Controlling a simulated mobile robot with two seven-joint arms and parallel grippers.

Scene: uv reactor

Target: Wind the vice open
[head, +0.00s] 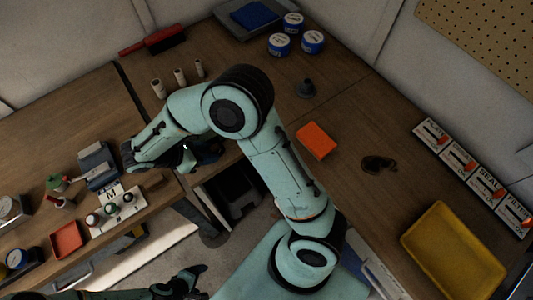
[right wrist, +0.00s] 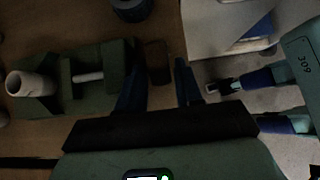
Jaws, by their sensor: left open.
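The dark green vice (right wrist: 100,80) is in the right wrist view, left of my right gripper. A pale rod (right wrist: 88,76) spans a gap between its blocks. In the head view my right gripper (head: 188,162) is low by the bench edge. My left gripper (head: 194,279) is open and empty, below it.
A pale tube (right wrist: 30,84) is at the vice's left end. A grey-blue device (head: 97,166) and a white panel marked M (head: 118,207) are on the left bench. An orange block (head: 316,140) and a yellow tray (head: 453,252) are on the right bench.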

